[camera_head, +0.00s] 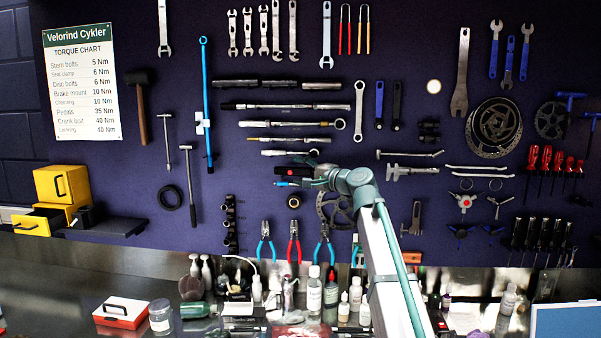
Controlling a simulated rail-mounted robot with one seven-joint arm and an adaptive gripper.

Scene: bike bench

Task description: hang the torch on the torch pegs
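My arm reaches up from the lower right to the pegboard wall. My gripper (311,181) is at its end, in front of the wall near the middle of the picture, pointing left. Its fingers are small and partly hidden by the wrist, so I cannot tell if they are open or shut. A short black item with a red part (287,171) shows at the fingertips. It may be the torch, but I cannot tell whether it is held or on the wall. I cannot make out the torch pegs; my arm covers part of the wall there.
Tools hang closely all round, including several long bars (290,124) above and pliers (294,242) below. Bottles (314,288) crowd the bench below. A red and white box (121,313) stands at the left, near yellow bins (63,184).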

